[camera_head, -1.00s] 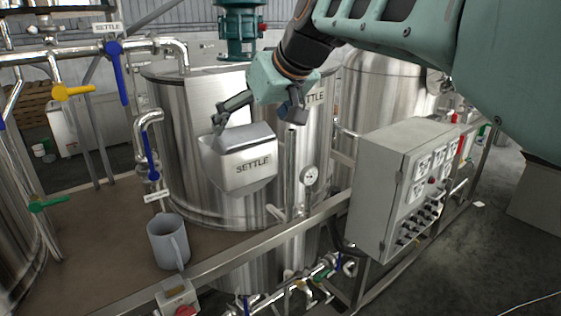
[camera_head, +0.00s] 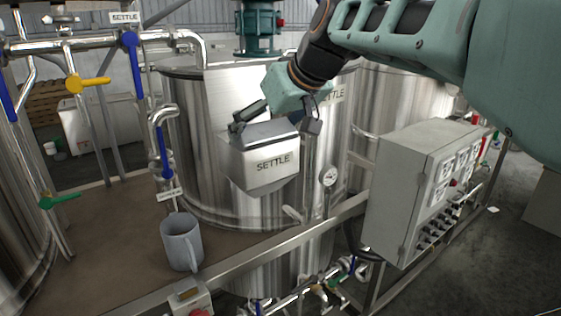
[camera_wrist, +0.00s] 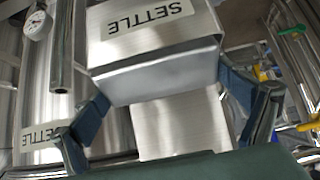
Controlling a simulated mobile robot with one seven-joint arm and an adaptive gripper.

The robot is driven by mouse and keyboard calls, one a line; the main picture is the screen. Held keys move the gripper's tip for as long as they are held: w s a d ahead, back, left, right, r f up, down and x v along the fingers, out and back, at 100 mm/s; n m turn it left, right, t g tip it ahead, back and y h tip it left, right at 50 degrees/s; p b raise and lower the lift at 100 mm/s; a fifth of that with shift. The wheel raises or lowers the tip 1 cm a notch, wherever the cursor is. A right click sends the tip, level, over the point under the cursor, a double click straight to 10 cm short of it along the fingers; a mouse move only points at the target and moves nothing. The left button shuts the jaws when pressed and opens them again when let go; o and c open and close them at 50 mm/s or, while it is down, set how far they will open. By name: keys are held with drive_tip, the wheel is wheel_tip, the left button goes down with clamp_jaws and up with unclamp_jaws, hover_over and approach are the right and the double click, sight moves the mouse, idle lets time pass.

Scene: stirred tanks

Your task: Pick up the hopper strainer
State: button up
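A silver metal box labelled SETTLE (camera_head: 265,165) shows against the front of the steel tank (camera_head: 195,140). It may be the hopper strainer; no separate strainer can be made out. My gripper (camera_head: 275,126) is above it, with dark fingers spread across the box's top. In the wrist view the box (camera_wrist: 160,72) is upside down between the two blue-grey fingertips (camera_wrist: 162,90) of my gripper. The fingers stand wide apart at its two sides. The right fingertip looks close to the box's edge; contact cannot be told.
A grey mug (camera_head: 180,245) stands on the brown platform at the left. A grey control box (camera_head: 405,190) is to the right, and a gauge (camera_head: 329,176) sits on the tank. Pipes with blue and yellow valve handles (camera_head: 88,83) are at the left.

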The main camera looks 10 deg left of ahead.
drive_tip(key=shift+a+f, duration=0.1)
drive_tip(key=shift+f, duration=0.1)
drive_tip(key=c, duration=0.3)
drive_tip(key=shift+r, duration=0.15)
